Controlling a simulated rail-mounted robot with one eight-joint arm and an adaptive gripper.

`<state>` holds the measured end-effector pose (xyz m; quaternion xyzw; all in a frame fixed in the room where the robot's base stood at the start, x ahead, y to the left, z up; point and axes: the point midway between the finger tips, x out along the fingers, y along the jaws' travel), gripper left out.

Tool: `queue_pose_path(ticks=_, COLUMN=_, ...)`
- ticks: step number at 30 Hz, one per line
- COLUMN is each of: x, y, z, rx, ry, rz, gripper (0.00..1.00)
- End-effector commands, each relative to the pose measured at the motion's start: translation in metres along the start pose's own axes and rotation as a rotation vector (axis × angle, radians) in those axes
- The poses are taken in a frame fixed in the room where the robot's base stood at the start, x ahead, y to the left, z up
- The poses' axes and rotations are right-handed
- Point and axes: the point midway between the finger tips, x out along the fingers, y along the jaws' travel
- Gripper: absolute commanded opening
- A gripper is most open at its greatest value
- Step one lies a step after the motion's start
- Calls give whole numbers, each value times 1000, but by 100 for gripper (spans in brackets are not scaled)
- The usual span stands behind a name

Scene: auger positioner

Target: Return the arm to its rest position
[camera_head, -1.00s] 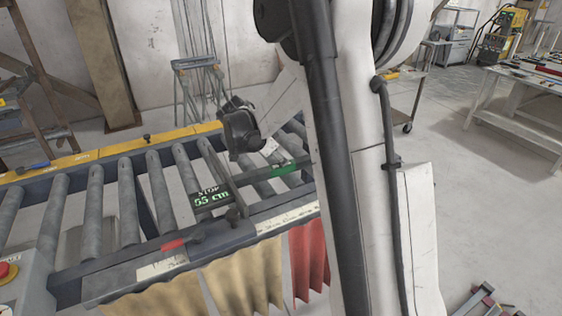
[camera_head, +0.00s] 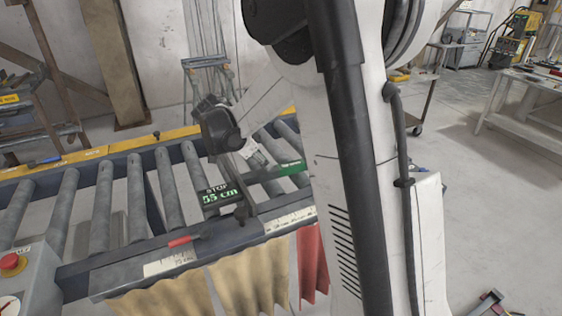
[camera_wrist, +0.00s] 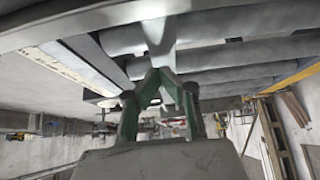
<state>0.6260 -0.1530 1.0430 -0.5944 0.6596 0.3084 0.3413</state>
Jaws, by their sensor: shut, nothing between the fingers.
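My gripper (camera_wrist: 160,78) is in the wrist view, where its green fingers meet at the tips with nothing between them. Conveyor rollers lie close beyond the fingertips in that view; I cannot tell the exact gap. In the camera_head view my white and black arm fills the middle and hides part of the conveyor. A dark end part of my arm shows above the rollers, but the fingers cannot be made out there. The stop display (camera_head: 220,196) reads "STOP 55 cm" at the near edge of the roller conveyor (camera_head: 100,215).
A red button (camera_head: 11,262) on a grey box stands at the conveyor's left end. Tan and red curtains (camera_head: 246,282) hang below its near edge. A stepladder (camera_head: 208,80) stands behind it. A workbench (camera_head: 530,125) stands at the far right, with open floor before it.

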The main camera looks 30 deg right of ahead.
Motion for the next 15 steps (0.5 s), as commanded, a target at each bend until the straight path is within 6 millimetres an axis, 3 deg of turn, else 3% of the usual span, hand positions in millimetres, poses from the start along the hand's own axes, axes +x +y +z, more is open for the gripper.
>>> queue_pose_path(ticks=6, x=-17, y=0, z=25, rx=-1, ry=0, rz=-1, gripper=0)
queue_pose_path(ticks=15, x=-23, y=0, z=31, rx=-1, ry=0, rz=-1, gripper=0)
